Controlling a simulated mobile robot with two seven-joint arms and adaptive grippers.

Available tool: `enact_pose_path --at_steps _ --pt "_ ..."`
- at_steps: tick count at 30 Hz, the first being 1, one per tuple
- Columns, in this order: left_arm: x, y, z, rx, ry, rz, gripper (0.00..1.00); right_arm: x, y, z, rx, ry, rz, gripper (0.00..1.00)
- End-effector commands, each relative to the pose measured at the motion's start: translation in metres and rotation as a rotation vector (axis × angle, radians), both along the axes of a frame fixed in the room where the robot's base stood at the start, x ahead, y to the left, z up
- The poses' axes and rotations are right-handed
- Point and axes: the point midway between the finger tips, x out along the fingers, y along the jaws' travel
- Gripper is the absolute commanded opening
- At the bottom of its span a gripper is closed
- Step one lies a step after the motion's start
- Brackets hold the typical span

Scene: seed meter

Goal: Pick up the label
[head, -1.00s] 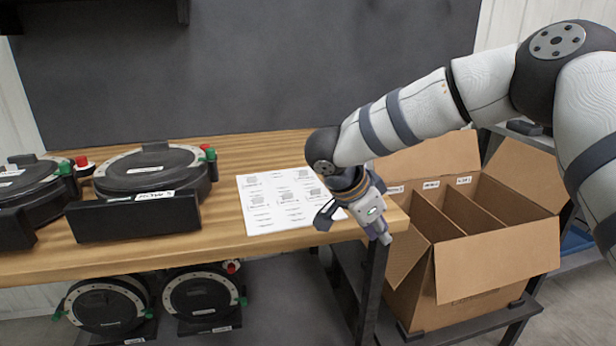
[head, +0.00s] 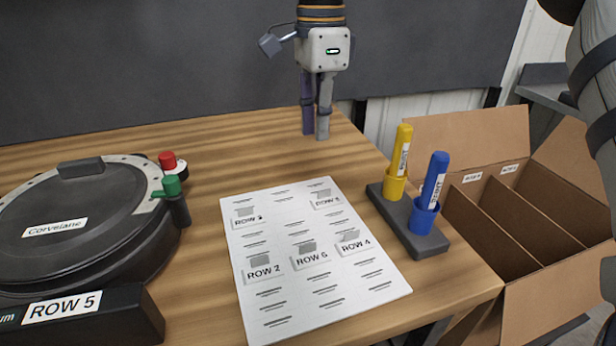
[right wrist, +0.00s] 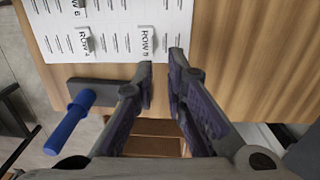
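A white label sheet (head: 330,300) lies flat on the wooden table in the head view. It bears several labels with grey tabs, including ROW 2 (head: 262,270), ROW 4 (head: 354,247) and one at the upper right (head: 326,201). In the right wrist view, the sheet (right wrist: 115,13) lies ahead of the fingers, with a ROW 5 label (right wrist: 147,40) just beyond the left fingertip. My right gripper (head: 315,137) points down above the table behind the sheet; it also shows in the right wrist view (right wrist: 161,60), with an empty gap between its fingers. My left gripper is out of view.
A holder (head: 408,222) with a yellow marker (head: 401,150) and a blue marker (head: 433,180) stands right of the sheet. A cardboard box (head: 550,300) is beyond the table's right edge. A round black seed meter (head: 70,245) and a ROW 5 block (head: 90,322) are at left.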

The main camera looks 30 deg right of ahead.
Motion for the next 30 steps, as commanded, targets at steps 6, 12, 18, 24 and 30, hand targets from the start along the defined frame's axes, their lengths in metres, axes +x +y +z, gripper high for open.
enact_pose_path --at_steps 6,12,18,24,30 --pt "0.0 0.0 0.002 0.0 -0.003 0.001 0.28 -0.002 0.0 -0.047 0.001 0.006 0.0 0.12" --pt "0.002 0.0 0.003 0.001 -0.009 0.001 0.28 -0.003 0.001 -0.074 -0.001 0.003 0.001 0.12" --pt "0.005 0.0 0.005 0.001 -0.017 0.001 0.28 -0.005 0.004 -0.111 -0.003 0.002 0.001 0.12" --pt "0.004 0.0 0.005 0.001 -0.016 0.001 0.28 -0.005 0.003 -0.118 -0.002 0.001 0.0 0.12" --pt "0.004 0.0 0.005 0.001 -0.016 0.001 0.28 -0.005 0.003 -0.118 -0.002 0.001 0.0 0.0"
